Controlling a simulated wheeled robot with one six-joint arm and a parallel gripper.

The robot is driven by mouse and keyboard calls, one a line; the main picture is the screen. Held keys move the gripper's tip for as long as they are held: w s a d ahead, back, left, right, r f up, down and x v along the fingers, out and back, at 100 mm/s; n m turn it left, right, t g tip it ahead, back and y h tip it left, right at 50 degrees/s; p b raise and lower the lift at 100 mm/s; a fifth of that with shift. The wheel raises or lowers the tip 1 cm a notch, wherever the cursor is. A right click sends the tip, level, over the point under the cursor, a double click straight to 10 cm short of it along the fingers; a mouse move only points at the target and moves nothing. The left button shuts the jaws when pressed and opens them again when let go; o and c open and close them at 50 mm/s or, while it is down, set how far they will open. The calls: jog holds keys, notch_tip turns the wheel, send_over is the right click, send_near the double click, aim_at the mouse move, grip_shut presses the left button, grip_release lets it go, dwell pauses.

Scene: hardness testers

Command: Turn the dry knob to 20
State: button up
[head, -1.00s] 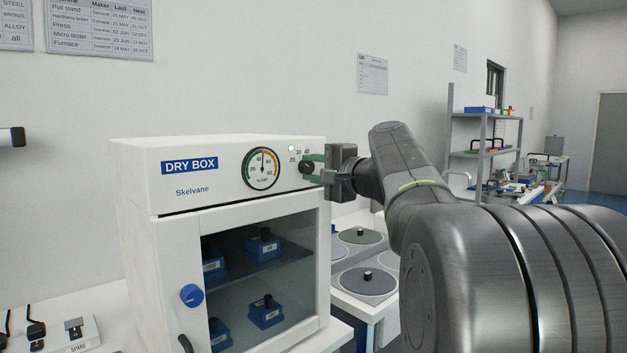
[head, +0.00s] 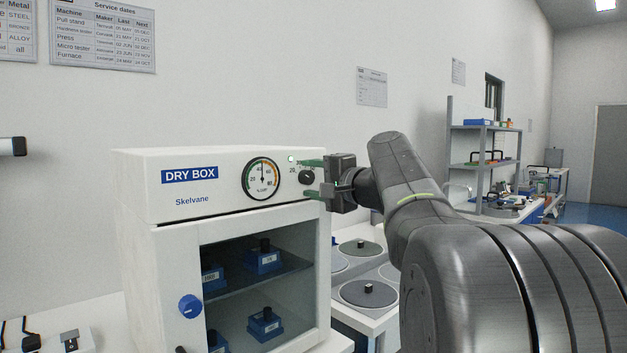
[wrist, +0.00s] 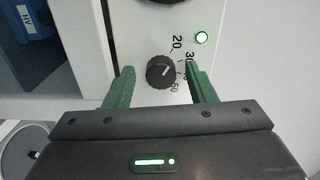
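The dry knob (head: 306,178) is a small black ribbed dial on the white dry box (head: 140,185), right of its round gauge (head: 262,178). In the wrist view the knob (wrist: 160,72) has a white mark slanting up and right, roughly towards the 30. The 20 (wrist: 177,42) shows above it; the 40 is hidden by a finger. My gripper (head: 312,178) is open, its green fingers above and below the knob in the head view. In the wrist view the gripper (wrist: 162,80) has a finger on each side of the knob, with gaps between.
A green lamp (wrist: 201,38) is lit beside the scale. The box's glass door (head: 265,270) is shut, with a blue knob (head: 190,306) and blue blocks inside. Round grey plates (head: 368,292) stand on a bench to the right.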

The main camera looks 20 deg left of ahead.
jog(key=v, duration=1.4)
jog(key=shift+a, duration=0.25)
jog(key=x, duration=1.3)
jog(key=shift+w+a, duration=0.2)
